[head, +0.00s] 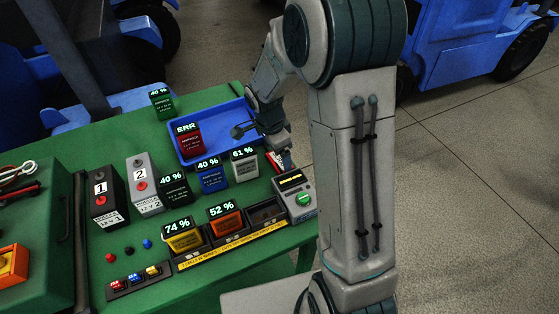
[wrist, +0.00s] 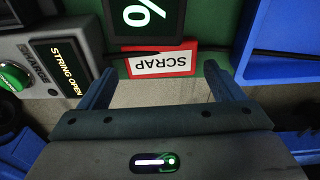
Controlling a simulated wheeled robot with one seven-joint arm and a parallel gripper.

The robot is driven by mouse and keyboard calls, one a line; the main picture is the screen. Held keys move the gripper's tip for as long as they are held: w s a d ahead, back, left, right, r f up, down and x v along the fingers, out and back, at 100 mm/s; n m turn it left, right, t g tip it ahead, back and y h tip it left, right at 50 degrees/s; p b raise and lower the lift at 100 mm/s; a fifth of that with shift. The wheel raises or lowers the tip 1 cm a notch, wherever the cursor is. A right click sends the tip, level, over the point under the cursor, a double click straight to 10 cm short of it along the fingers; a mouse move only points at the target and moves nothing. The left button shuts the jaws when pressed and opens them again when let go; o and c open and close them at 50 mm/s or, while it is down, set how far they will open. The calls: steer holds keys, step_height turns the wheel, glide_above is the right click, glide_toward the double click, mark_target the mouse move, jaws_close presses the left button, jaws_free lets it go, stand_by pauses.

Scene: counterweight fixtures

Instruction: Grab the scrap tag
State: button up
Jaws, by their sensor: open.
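The scrap tag (wrist: 163,64) is a white card with a red border, its word SCRAP upside down in the wrist view. It is at the green bench's edge, close to a dark battery with a lit % display (wrist: 150,18). In the head view the tag (head: 279,161) is a small red and white patch, partly hidden by my arm. My gripper (wrist: 160,72) is open, with its two blue fingers spread to either side of the tag in the wrist view. Nothing is held. Whether the fingertips are level with the tag I cannot tell.
A tester box (head: 295,190) reading STRING OPEN (wrist: 57,70) stands near the tag. A blue tray (head: 228,112) holds a red ERR battery (head: 188,140). Several batteries stand on the green bench (head: 130,244). A rack has one empty slot (head: 266,213).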

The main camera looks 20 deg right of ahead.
mark_target(279, 162)
steer(key=shift+d+f, duration=0.2)
steer(key=shift+f, duration=1.25)
steer(key=c, duration=0.6)
steer(key=shift+r, duration=0.1)
